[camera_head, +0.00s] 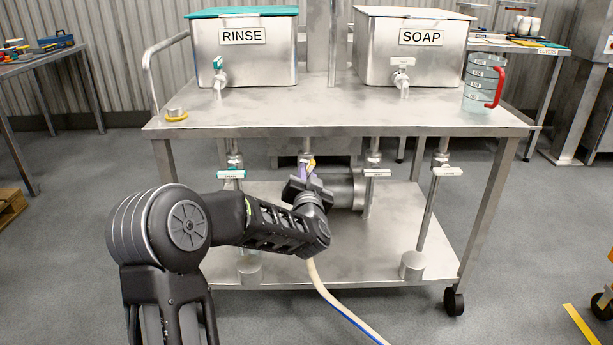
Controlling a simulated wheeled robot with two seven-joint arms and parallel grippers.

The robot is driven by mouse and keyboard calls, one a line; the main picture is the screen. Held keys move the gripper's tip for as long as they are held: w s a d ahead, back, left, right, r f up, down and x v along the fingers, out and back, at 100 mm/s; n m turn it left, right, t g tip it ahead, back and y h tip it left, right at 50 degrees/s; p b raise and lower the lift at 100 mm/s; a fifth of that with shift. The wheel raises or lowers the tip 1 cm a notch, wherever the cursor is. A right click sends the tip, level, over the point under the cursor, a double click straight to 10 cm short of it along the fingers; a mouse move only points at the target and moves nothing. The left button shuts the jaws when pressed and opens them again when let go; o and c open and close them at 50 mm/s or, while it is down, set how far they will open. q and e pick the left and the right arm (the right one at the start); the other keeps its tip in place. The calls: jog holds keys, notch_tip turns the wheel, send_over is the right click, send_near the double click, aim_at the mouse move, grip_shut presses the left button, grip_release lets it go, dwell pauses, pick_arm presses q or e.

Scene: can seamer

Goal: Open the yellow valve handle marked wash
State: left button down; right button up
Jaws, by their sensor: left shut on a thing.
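The yellow valve handle (311,165) shows as a small patch under the cart's top shelf, near the middle pipes. My left arm reaches in from the lower left, and my left gripper (305,178) is at this handle, shut on it. The gripper and wrist hide most of the handle, so its angle and any wash marking cannot be read. A bit of purple shows beside the fingers. My right gripper is not in view.
A teal handle (231,174) is left of the gripper; white handles (377,173) (448,171) are to the right. A steel cylinder (345,190) lies behind. A hose (325,291) runs below. The top shelf (330,108) holds the RINSE (243,55) and SOAP (415,58) tanks and a jug (482,82).

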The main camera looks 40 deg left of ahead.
pick_arm(q)
jog(key=n+b, duration=0.2)
jog(key=n, duration=0.3)
jog(key=shift+n, duration=0.3)
dwell(0.4)
jog(key=c, duration=1.5)
grip_release()
jog(key=p+v, duration=0.2)
jog(key=v, duration=0.5)
jog(key=shift+s+d, duration=0.25)
jog(key=shift+s, duration=0.05)
